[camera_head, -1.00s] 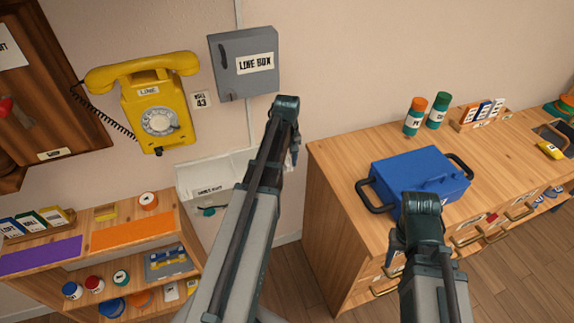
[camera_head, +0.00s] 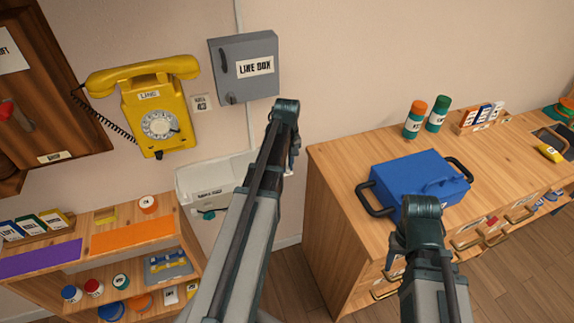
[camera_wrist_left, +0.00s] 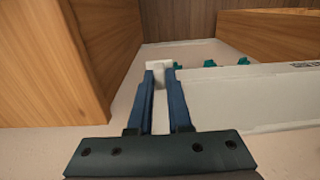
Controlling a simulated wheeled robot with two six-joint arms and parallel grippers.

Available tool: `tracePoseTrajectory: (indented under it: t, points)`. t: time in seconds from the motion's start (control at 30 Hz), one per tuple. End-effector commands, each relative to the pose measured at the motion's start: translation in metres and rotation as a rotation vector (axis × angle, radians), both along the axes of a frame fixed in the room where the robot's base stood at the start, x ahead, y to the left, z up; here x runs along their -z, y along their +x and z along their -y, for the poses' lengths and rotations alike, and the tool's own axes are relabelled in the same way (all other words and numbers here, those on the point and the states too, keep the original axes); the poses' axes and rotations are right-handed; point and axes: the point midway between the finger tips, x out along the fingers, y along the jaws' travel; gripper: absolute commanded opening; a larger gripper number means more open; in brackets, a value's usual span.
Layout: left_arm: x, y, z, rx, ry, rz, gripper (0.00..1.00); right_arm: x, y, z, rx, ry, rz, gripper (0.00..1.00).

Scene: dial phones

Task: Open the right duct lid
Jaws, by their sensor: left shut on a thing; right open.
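A white duct box (camera_head: 237,170) with a small label and a teal piece at its front is low on the wall in the head view, partly behind my left arm. In the left wrist view a long white panel (camera_wrist_left: 270,95) runs to the right, with small teal pieces just beyond it. My left gripper (camera_wrist_left: 160,75) is shut on a small white tab (camera_wrist_left: 157,66) at the panel's left end. How the tab joins the panel is unclear. My right gripper (camera_head: 396,258) is open near the front of the wooden counter; its fingers are mostly hidden. I cannot tell how far any lid is raised.
A yellow phone (camera_head: 155,112) and a grey line box (camera_head: 243,68) hang on the wall above. A wooden shelf (camera_head: 190,262) stands left of the duct. The counter (camera_head: 330,165) with a blue case (camera_head: 415,180) is to the right.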

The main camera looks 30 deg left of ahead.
Motion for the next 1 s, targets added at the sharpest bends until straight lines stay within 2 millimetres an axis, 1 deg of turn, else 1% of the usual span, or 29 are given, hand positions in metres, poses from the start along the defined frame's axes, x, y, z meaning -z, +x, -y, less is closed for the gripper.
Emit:
tracePoseTrajectory:
  t: [0.8,0.9,1.0]
  points:
    - [0.0,-0.001,0.0,0.0,0.0,0.0,0.0,0.0,0.0,0.0,0.0,0.0,0.0,0.5]
    - [0.0,-0.006,-0.004,-0.002,0.0,0.0,0.0,0.0,0.0,0.0,0.0,0.0,0.0,0.5]
    - [0.0,-0.018,-0.013,-0.003,0.001,-0.001,0.0,0.0,0.0,0.0,0.0,0.0,0.0,0.5]
